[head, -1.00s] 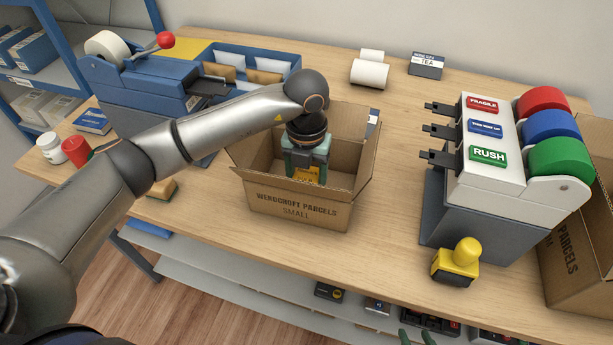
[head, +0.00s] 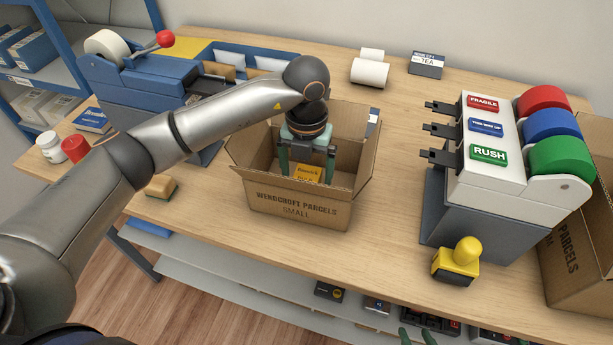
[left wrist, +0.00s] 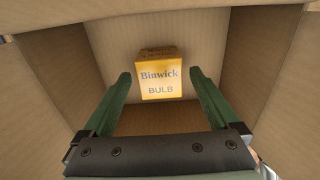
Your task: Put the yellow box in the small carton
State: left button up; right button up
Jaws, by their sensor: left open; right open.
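The yellow box (head: 307,173), printed "Binwick BULB" in the left wrist view (left wrist: 161,80), is inside the small open carton (head: 296,207). It appears to rest on the carton floor, though its base is hidden by the front wall in the head view. My left gripper (head: 307,168) reaches down into the carton from above. Its green fingers are spread wide on either side of the box, with gaps showing in the left wrist view (left wrist: 160,76). My right gripper (head: 416,337) shows only its green fingertips, apart and empty, at the bottom edge.
A label dispenser (head: 487,130) with red, blue and green rolls stands right of the carton. A yellow-handled stamp (head: 457,260) is near the front edge. A blue tape dispenser (head: 135,85) stands left. A sponge (head: 161,187) lies left of the carton. Another carton (head: 565,262) is far right.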

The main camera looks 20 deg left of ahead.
aim_at(307, 175)
pick_arm(q)
notch_tip(307, 175, up, 10)
jog(key=shift+b, duration=0.4)
dwell(1.1)
